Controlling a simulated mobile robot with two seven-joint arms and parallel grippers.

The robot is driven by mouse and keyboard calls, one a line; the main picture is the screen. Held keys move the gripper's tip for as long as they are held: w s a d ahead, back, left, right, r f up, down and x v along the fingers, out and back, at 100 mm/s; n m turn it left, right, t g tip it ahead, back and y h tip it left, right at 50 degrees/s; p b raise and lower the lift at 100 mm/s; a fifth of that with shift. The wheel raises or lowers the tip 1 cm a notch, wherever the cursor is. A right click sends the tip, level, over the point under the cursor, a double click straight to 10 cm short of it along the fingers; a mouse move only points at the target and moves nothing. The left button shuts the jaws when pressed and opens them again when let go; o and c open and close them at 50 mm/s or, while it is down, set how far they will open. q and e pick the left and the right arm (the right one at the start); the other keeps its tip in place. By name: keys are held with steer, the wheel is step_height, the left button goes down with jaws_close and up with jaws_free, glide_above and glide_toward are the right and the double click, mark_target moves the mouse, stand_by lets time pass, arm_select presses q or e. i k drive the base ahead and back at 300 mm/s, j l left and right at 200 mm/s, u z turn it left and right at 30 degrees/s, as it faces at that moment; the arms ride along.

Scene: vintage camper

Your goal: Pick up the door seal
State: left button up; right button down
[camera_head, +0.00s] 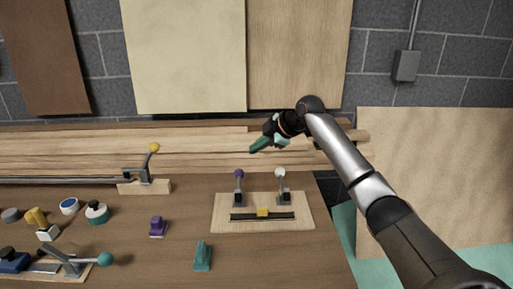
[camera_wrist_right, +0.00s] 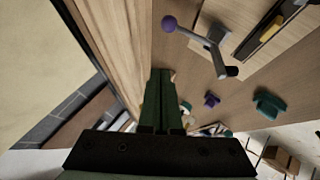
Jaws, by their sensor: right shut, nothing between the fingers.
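No part is plainly recognisable as the door seal. A long dark strip (camera_head: 248,217) with a yellow block (camera_head: 262,213) at its middle lies on a light wooden board (camera_head: 225,202) on the workbench; I cannot tell if it is the seal. The strip also shows in part at the upper right of the right wrist view (camera_wrist_right: 262,37). My right gripper (camera_head: 255,149) is shut and empty, above the bench's back, behind and above the board. Its green fingers (camera_wrist_right: 160,72) lie together in the wrist view. My left gripper is not in view.
Two toggle clamps, with a purple knob (camera_head: 239,174) and a white knob (camera_head: 280,173), stand on the board. A teal block (camera_head: 202,256) and a purple block (camera_head: 157,227) lie nearby. Another clamp has a yellow knob (camera_head: 154,147). Stacked planks (camera_head: 70,150) line the back.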

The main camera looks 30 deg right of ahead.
mark_target(262, 214)
steer(key=k+j, duration=0.8)
